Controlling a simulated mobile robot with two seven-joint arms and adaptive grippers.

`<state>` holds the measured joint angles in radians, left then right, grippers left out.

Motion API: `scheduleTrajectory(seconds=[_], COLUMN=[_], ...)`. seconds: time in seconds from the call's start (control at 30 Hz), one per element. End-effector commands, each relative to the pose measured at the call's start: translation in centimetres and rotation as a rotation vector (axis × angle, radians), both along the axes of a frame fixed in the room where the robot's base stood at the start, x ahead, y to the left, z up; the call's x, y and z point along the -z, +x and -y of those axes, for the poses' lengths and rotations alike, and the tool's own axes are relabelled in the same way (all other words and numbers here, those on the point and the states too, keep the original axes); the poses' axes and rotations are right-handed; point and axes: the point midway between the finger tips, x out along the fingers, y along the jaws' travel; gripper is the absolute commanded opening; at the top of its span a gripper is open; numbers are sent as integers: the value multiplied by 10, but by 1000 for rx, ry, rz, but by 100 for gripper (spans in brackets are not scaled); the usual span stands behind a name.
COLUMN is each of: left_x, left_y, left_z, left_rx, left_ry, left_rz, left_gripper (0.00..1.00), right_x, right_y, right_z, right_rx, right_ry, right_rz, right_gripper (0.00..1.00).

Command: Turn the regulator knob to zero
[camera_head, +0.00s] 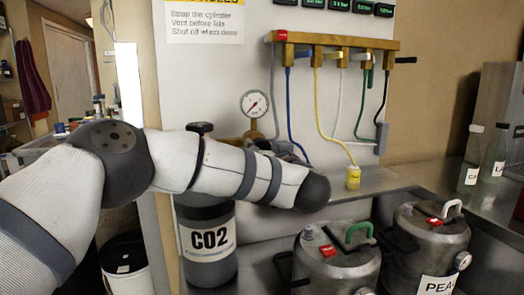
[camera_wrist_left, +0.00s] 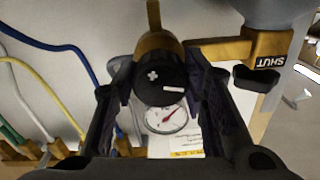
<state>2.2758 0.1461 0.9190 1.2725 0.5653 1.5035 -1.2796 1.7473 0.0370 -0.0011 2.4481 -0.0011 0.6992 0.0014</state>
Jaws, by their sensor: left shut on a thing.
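The regulator knob (camera_wrist_left: 160,82) is black and round, with a white plus sign and a short white bar on its face, on a brass body (camera_wrist_left: 158,44). My left gripper (camera_wrist_left: 161,88) has a dark finger on each side of the knob and is shut on it. In the head view, my left arm hides the knob and most of the gripper. The pressure gauge (camera_head: 255,103) has a white dial and a red needle; it also shows just below the knob in the left wrist view (camera_wrist_left: 166,117). The black CO2 cylinder (camera_head: 207,265) stands under my arm.
A brass manifold (camera_head: 335,42) with coloured hoses hangs on the white panel above. A black lever (camera_wrist_left: 257,78) sits beside a brass block marked SHUT in the left wrist view.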

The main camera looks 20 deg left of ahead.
Motion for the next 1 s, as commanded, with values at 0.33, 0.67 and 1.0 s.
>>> scheduleTrajectory(seconds=[0.33, 0.67, 1.0], left_x=[-7, -5, -4], left_y=[-1, 0, 0], left_z=[0, 1, 1], left_rx=[0, 1, 0], left_ry=[-192, -453, -721], left_rz=[137, 311, 491], left_gripper=[11, 11, 11], right_x=[-16, -26, -34], right_y=[16, 26, 34], right_z=[0, 0, 0], right_rx=[2, 3, 2], right_ry=[1, 1, 1], right_rz=[54, 90, 119], right_gripper=[40, 40, 40])
